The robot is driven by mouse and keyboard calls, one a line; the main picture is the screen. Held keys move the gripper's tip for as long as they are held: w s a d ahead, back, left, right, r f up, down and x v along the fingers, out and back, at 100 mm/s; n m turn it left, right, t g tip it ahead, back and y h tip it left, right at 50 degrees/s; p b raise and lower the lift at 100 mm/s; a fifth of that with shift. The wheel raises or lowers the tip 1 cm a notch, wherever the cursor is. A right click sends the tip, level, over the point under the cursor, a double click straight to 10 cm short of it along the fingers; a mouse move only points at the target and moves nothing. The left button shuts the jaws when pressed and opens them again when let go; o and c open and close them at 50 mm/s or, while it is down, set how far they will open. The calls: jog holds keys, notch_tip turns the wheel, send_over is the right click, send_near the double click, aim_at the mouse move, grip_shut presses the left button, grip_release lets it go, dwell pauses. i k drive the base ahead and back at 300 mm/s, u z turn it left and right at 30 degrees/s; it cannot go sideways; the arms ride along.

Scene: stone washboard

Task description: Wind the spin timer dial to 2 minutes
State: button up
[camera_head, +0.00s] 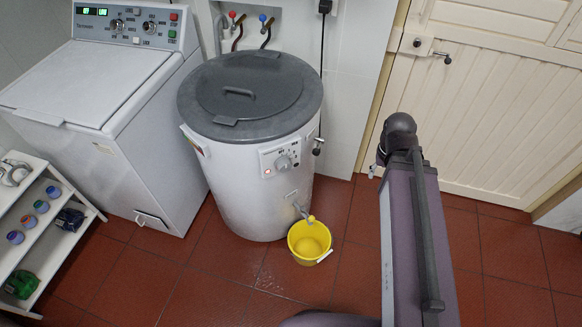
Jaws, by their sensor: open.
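A round white drum machine (240,190) with a grey lid stands in the middle. A grey dial (283,162) sits on its front panel, beside a small red light. The white top-loading machine (95,85) at left has a rear panel with two more dials, a left one (117,25) and a right one (150,27). Labels and pointer settings are too small to read, so I cannot tell which dial is the spin timer. My arm rises at right, apart from the drum's dial; my gripper does not show.
A yellow bucket (310,240) stands under the drum's spout (299,208). A white shelf (40,225) with bottles is at lower left. Wall taps (236,20) and a black cord (322,60) are behind the drum. A cream door (480,110) is at right. The red tiled floor in front is mostly clear.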

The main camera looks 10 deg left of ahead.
aim_at(284, 165)
jog(key=z, duration=0.1)
jog(key=k, duration=1.5)
jog(key=u, duration=0.95)
jog(key=i, duration=1)
